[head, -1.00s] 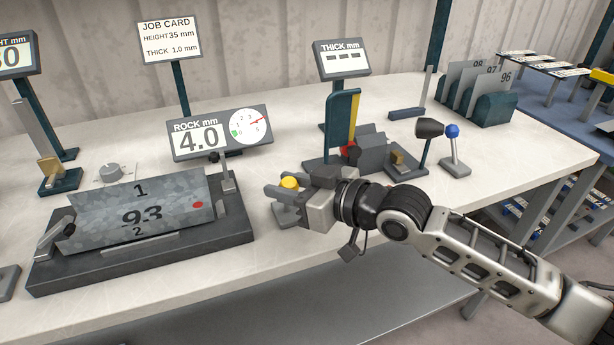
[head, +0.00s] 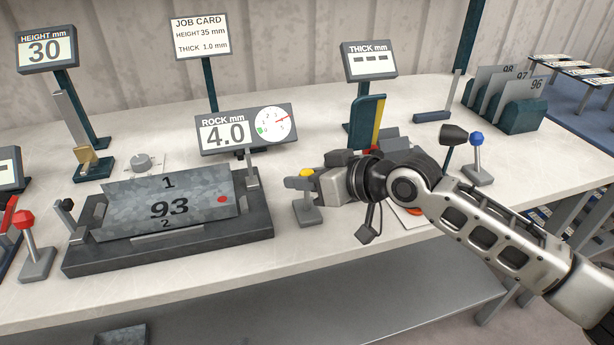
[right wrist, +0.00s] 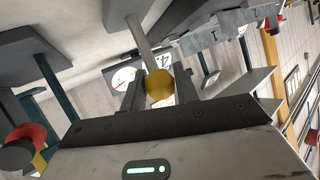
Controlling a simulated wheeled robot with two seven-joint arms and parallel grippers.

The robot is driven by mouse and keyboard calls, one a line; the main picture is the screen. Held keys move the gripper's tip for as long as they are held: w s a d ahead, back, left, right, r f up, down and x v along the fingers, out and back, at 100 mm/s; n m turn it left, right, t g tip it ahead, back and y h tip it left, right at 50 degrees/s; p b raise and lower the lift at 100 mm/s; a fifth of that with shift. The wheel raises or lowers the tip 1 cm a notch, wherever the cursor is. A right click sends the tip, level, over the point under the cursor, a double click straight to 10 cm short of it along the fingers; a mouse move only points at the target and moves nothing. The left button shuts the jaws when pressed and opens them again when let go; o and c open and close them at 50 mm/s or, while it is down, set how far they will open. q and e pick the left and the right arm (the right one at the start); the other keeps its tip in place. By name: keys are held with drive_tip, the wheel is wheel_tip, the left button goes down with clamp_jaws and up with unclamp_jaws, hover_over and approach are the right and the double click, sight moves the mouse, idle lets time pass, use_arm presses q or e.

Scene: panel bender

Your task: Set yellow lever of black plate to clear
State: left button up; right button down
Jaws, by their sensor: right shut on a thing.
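The yellow lever has a yellow knob (head: 306,174) on a short stem over a small grey base (head: 307,213). It stands to the right of the black plate (head: 110,262), which bears a grey sheet marked 93 (head: 195,190). My right gripper (head: 299,184) is shut on the yellow knob. In the right wrist view the knob (right wrist: 159,86) sits between the two fingers (right wrist: 158,80), with its stem running up and left. The fingers partly hide the stem in the head view. My left gripper is out of view.
The ROCK display (head: 222,134) reads 4.0, its dial beside it. A red lever (head: 30,235) stands left of the plate, a blue lever (head: 478,155) at the right. Bare table lies in front of the plate.

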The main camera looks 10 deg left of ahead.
drive_tip(key=c, duration=1.1)
unclamp_jaws()
drive_tip(key=shift+o, duration=0.2)
drive_tip(key=shift+d, duration=0.1)
drive_tip(key=b+v, duration=0.1)
drive_tip(key=v, duration=1.4)
drive_tip(key=shift+s+d+r+b, duration=0.15)
drive_tip(key=shift+s+d+b, duration=0.05)
drive_tip(key=shift+d+b, duration=0.15)
drive_tip(key=s+f+m+h, duration=0.1)
drive_tip(key=s+f, duration=0.2)
drive_tip(key=f, duration=0.3)
drive_tip(key=s+f+h, duration=0.2)
drive_tip(key=s+f, duration=0.2)
drive_tip(key=f, duration=0.2)
drive_tip(key=s+d+f+m+g+h, duration=0.2)
drive_tip(key=s+d+f+m+h, duration=0.65)
drive_tip(key=s+d+f, duration=0.6)
drive_tip(key=w+a+f+n+t+y, duration=0.1)
drive_tip(key=w+a+f+t+y, duration=0.1)
drive_tip(key=w+a+f+t, duration=0.2)
drive_tip(key=w+t, duration=0.1)
drive_tip(key=t, duration=0.2)
drive_tip(key=shift+w+f+y, duration=0.3)
drive_tip(key=shift+w+y, duration=0.05)
